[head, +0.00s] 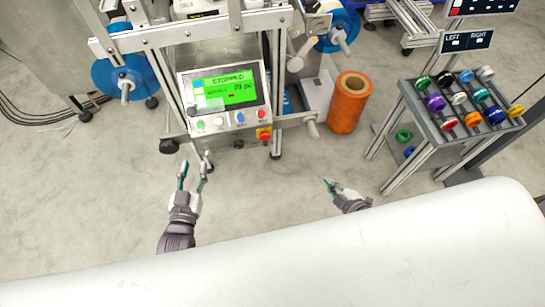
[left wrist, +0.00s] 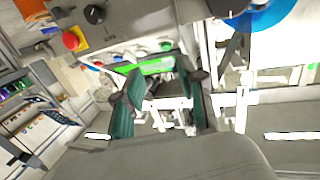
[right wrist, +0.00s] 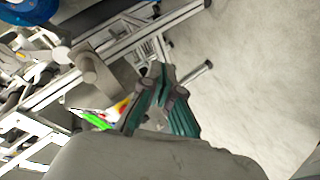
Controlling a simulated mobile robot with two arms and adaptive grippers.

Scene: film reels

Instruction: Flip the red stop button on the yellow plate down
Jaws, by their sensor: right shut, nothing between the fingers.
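The red stop button (head: 265,136) sits on a small yellow plate (head: 259,130) at the lower right corner of the machine's control panel. In the left wrist view the red button (left wrist: 73,40) and yellow plate (left wrist: 83,33) show at the upper left. My left gripper (head: 195,164) is open and empty, in front of and left of the panel, apart from the button. Its two fingers (left wrist: 163,92) stand apart in the left wrist view. My right gripper (head: 328,183) is shut and empty, right of and nearer than the button; its fingertips (right wrist: 163,75) meet in the right wrist view.
The panel's green screen (head: 226,93) reads STOPPED, above a row of coloured buttons. An orange spool (head: 349,103) stands right of the machine. A rack (head: 455,130) of coloured reels stands further right. A white surface (head: 300,250) fills the foreground. Floor between is clear.

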